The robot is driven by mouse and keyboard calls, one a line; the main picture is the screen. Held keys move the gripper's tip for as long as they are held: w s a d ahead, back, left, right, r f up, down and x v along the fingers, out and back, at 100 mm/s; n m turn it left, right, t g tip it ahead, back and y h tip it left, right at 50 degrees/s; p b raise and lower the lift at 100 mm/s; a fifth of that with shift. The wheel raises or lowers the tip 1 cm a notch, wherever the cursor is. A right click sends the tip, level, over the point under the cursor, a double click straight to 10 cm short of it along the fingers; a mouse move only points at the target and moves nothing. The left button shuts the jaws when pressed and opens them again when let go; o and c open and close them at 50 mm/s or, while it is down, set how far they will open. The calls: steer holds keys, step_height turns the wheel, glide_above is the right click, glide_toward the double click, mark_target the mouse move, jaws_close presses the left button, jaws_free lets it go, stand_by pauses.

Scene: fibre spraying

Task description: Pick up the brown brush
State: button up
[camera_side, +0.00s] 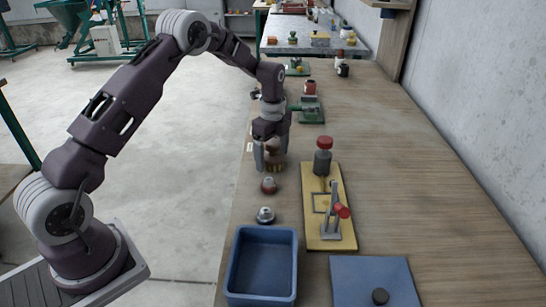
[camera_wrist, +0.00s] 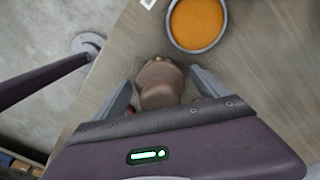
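The brown brush (camera_side: 273,158) stands upright on the wooden bench near its left edge in the side view, with a tan lower part that looks like bristles. My gripper (camera_side: 271,160) is above and around it, pointing down, with one finger on each side. In the wrist view the brush's rounded brown top (camera_wrist: 160,82) lies between the two fingertips of my gripper (camera_wrist: 160,76). Narrow gaps show between the brush and the fingers, so the gripper looks open.
A blue bin (camera_side: 262,297) is nearer the camera. A yellow fixture board (camera_side: 338,240) lies to the right. A round orange-filled dish (camera_wrist: 198,24) is near the fingers.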

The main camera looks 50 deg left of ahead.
steer(key=c, duration=1.6)
steer(key=shift+o, duration=0.2)
step_height(320, 180, up, 10)
steer(key=shift+r, duration=0.1)
steer(key=o, duration=0.9)
steer(key=c, duration=0.5)
steer(key=s+d+r, duration=0.1)
steer(key=s+d, duration=0.4)
steer(key=s, duration=0.1)
steer(key=shift+a+f, duration=0.15)
steer(key=shift+f, duration=1.3)
steer(key=shift+a+f, duration=0.1)
steer(key=shift+f, duration=1.3)
